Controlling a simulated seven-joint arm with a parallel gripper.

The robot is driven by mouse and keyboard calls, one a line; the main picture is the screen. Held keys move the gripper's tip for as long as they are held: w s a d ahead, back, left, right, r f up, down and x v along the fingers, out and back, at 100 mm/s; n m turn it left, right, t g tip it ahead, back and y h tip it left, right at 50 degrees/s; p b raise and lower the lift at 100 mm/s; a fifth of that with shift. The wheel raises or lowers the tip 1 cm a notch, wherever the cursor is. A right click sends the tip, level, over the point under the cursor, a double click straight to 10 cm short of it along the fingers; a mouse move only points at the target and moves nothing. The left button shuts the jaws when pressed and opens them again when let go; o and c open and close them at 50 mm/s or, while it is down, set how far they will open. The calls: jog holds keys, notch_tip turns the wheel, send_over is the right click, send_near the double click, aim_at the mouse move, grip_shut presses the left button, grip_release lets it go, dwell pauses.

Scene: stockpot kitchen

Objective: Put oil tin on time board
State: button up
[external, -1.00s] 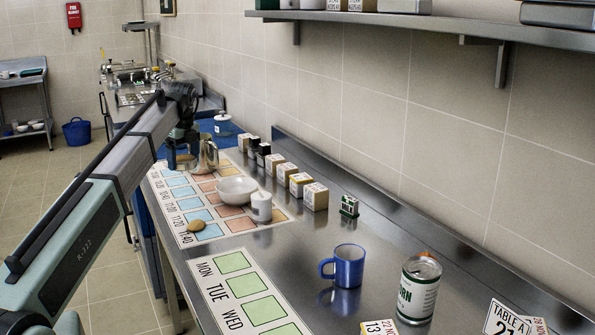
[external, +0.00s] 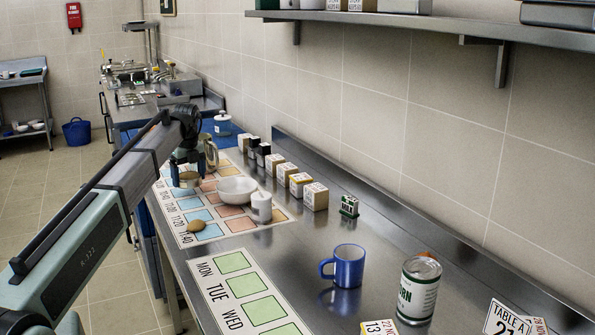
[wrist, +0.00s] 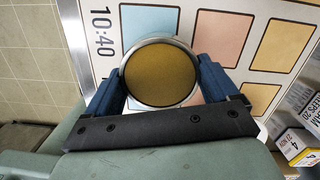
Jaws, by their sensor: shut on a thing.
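The oil tin (wrist: 160,73) is a round silver can with a golden-brown top. My gripper (wrist: 160,88) is shut on it, with a blue finger on each side. In the external view my gripper (external: 187,165) holds the tin (external: 188,180) at the far left part of the time board (external: 222,238). The board is white with blue and orange squares and printed times. In the wrist view the tin is over the board beside the 10:40 label. I cannot tell whether its base touches the board.
A white bowl (external: 237,189), a small white pot (external: 261,207) and a tan round item (external: 196,226) are on the board. A metal jug (external: 211,153) stands close behind my gripper. Boxes (external: 315,196) line the wall side. A blue mug (external: 349,266) stands nearer.

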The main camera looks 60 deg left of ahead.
aim_at(183, 176)
jog(key=shift+f, duration=1.65)
jog(key=shift+f, duration=0.15)
jog(key=o, duration=1)
jog(key=shift+c, duration=0.2)
jog(key=r, duration=0.4)
jog(key=d+r, duration=0.1)
jog(key=r, duration=0.7)
jog(key=shift+w+d+r, duration=0.1)
jog(key=shift+w+d, duration=0.05)
jog(key=shift+d, duration=0.05)
